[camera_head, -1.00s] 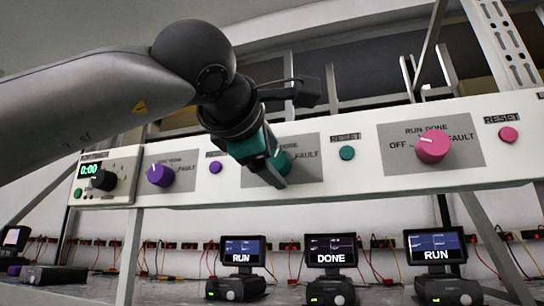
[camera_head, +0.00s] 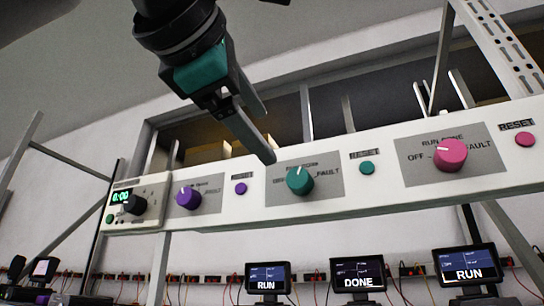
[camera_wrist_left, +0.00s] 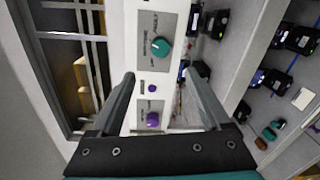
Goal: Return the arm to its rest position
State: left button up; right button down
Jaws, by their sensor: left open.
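My left gripper (camera_head: 262,128) hangs in from the top of the head view, its dark fingers in front of and above the white control panel (camera_head: 240,210). In the left wrist view the two fingers (camera_wrist_left: 165,85) stand wide apart with nothing between them but the panel behind. The teal knob (camera_head: 300,181) is just right of and below the fingertips, apart from them. It also shows in the wrist view (camera_wrist_left: 160,46). The purple knob (camera_head: 188,197) is to the left. My right gripper is not in view.
A pink knob (camera_head: 450,154) and reset buttons are on the panel, with a timer box (camera_head: 135,204) at its left end. Below stand screens reading RUN (camera_head: 266,277), DONE (camera_head: 358,273) and RUN (camera_head: 468,265). Metal rack posts rise around the panel.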

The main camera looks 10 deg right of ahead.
pick_arm(q)
jog(key=shift+s+a, duration=0.3)
jog(key=shift+s, duration=0.15)
jog(key=shift+w, duration=0.1)
